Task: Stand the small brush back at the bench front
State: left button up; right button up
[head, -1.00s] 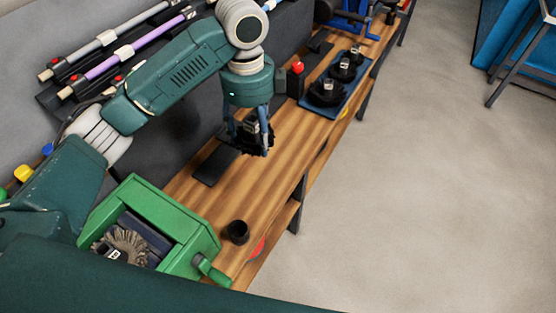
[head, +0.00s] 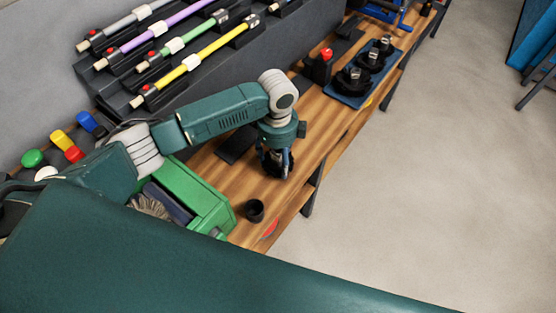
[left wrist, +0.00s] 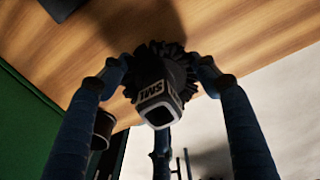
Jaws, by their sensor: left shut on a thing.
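The small brush (head: 275,167) is black, with a round ring of bristles and a square socket on top. It also shows in the left wrist view (left wrist: 158,88), with white lettering on its hub. My left gripper (head: 279,173) is shut around it, its blue fingers pointing down over the wooden bench (head: 307,128) near the front edge. In the left wrist view the fingers (left wrist: 162,82) surround the hub. I cannot tell whether the bristles touch the bench. My right gripper is not in view.
A black cup (head: 254,211) stands near the front edge, beside a green box (head: 209,187) holding a large brush. A dark pad (head: 236,145) lies behind the gripper. A blue tray (head: 347,96) with three black brushes is farther along. Coloured rods lie on the rack behind.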

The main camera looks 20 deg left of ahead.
pick_arm(q)
jog(key=shift+f, duration=0.8)
jog(key=shift+f, duration=0.15)
jog(key=o, duration=1.9)
jog(key=shift+c, duration=0.2)
jog(key=shift+r, duration=0.25)
notch_tip(320, 180, up, 12)
jog(key=shift+f+b, duration=0.1)
jog(key=shift+b, duration=0.7)
